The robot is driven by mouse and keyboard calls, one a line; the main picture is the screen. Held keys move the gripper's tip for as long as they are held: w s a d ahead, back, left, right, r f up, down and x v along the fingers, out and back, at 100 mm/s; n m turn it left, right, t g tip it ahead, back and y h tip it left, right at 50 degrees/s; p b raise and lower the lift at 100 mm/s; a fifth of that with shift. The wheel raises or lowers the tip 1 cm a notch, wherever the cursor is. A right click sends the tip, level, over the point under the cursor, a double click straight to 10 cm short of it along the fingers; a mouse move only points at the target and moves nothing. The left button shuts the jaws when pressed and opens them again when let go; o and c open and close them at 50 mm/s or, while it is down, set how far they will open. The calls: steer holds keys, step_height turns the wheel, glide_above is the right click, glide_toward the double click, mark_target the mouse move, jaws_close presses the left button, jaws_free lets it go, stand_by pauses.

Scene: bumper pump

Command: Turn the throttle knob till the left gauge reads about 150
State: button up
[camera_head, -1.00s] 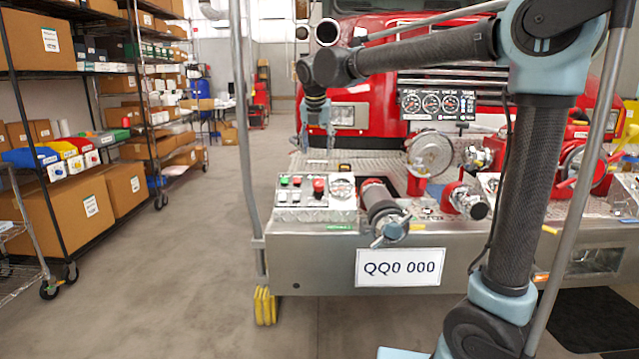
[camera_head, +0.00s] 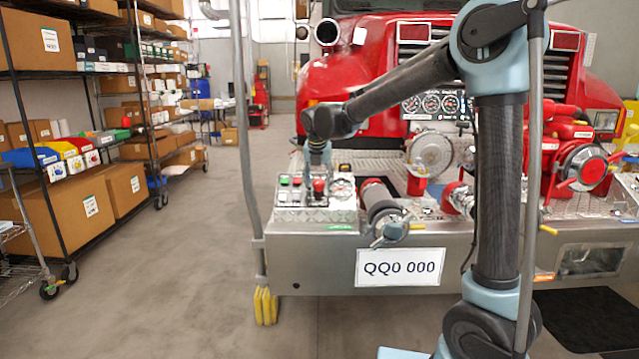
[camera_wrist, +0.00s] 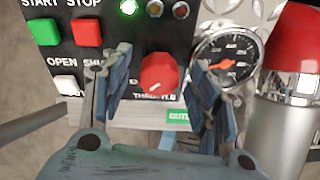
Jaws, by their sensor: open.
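The red throttle knob (camera_wrist: 158,72) is on the black control panel (camera_wrist: 20,15), with a white mark on its lower part and a partly hidden "THROTTLE" label below it. My gripper (camera_wrist: 158,88) is open, one finger on each side of the knob, with visible gaps in the wrist view; I cannot tell how deep the tips reach. In the head view my gripper (camera_head: 319,175) is above the panel at the red knob (camera_head: 319,186). Left of three gauges on the truck front is the left gauge (camera_head: 411,104), too small to read.
A small round gauge (camera_wrist: 228,58) with an orange needle sits right of the knob. Green START (camera_wrist: 43,31) and red STOP (camera_wrist: 86,32) buttons and a white button (camera_wrist: 66,86) are left. A lit green lamp (camera_wrist: 128,7) is above. A red-topped cylinder (camera_wrist: 292,60) stands at the right.

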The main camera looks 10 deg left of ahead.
steer(key=shift+f, duration=0.15)
steer(key=shift+c, duration=0.3)
steer(key=c, duration=1)
